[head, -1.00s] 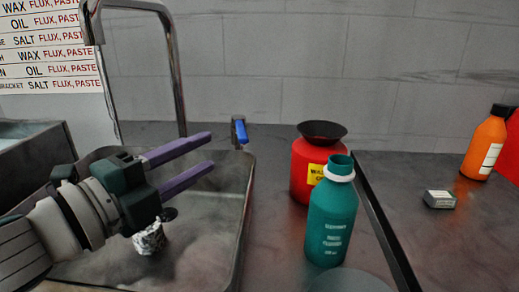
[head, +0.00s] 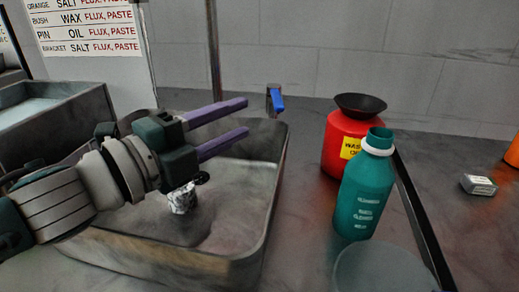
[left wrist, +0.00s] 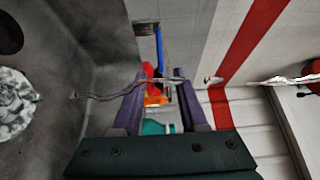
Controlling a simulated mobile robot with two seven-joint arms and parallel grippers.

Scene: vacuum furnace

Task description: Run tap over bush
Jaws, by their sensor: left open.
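The tap's blue handle (head: 276,101) stands on a grey mount behind the sink's back right corner. It also shows in the left wrist view (left wrist: 159,50), ahead of the fingers. The tap's metal pipe (head: 213,50) rises behind the sink (head: 267,195); its spout is out of view. A silvery, crumpled-looking piece (head: 183,199), perhaps the bush, is in the sink below my gripper; it also shows in the left wrist view (left wrist: 14,102). My left gripper (head: 247,118) is open and empty, its purple fingers pointing right over the sink, apart from the handle. My right gripper is not in view.
A red container with a black funnel top (head: 345,140) and a teal bottle (head: 364,195) stand right of the sink. A round translucent thing (head: 385,268) is in front of them. A small grey box (head: 478,185) lies further right. A wall chart (head: 90,28) hangs at left.

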